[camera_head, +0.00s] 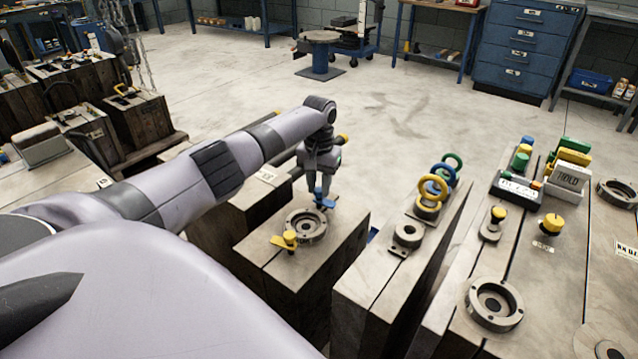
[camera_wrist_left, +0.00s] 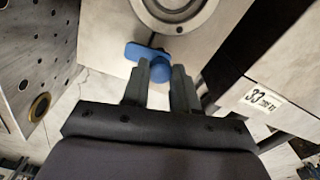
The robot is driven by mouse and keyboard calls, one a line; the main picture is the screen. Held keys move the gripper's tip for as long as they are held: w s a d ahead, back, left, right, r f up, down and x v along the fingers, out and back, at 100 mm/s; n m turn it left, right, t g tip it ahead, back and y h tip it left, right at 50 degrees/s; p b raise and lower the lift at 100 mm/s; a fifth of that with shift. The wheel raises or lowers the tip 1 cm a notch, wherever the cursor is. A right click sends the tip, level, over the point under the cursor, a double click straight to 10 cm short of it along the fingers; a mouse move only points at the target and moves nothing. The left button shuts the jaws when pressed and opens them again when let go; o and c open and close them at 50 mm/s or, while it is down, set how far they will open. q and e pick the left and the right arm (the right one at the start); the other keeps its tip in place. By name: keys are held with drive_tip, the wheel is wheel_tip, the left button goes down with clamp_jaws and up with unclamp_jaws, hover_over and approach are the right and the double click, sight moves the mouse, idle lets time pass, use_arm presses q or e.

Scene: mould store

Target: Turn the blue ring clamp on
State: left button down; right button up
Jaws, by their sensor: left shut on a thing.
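The blue ring clamp (camera_head: 326,203) sits at the far edge of a round metal ring (camera_head: 306,226) on a wooden block (camera_head: 345,235). My left gripper (camera_head: 320,187) reaches down from above and is shut on the clamp's knob. In the left wrist view the blue clamp (camera_wrist_left: 148,53) has a flat rounded arm pointing left, away from the ring's rim (camera_wrist_left: 178,22), and its knob lies at the fingertips (camera_wrist_left: 166,76). The fingers partly hide the knob. A yellow clamp (camera_head: 287,240) sits on the ring's near left side. My right gripper is in no view.
A neighbouring block to the right carries a small metal ring (camera_head: 408,234) and upright green, blue and yellow rings (camera_head: 433,188). Open floor (camera_head: 400,110) lies behind.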

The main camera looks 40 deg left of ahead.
use_arm(q)
drive_tip(key=m+p, duration=0.1)
drive_tip(key=m, duration=0.1)
drive_tip(key=shift+r+m+p, duration=0.15)
drive_tip(key=shift+m+p, duration=0.15)
drive_tip(key=shift+p, duration=0.05)
drive_tip(key=shift+m, duration=0.4)
drive_tip(key=shift+m+p, duration=0.3)
drive_tip(key=shift+m, duration=0.2)
drive_tip(key=m, duration=0.2)
drive_tip(key=shift+m+p, duration=0.3)
drive_tip(key=m, duration=0.2)
drive_tip(key=shift+m, duration=0.4)
drive_tip(key=m, duration=0.5)
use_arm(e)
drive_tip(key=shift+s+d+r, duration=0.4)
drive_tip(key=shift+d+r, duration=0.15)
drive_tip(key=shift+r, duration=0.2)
use_arm(q)
drive_tip(key=shift+m, duration=0.3)
drive_tip(key=c, duration=0.9)
unclamp_jaws()
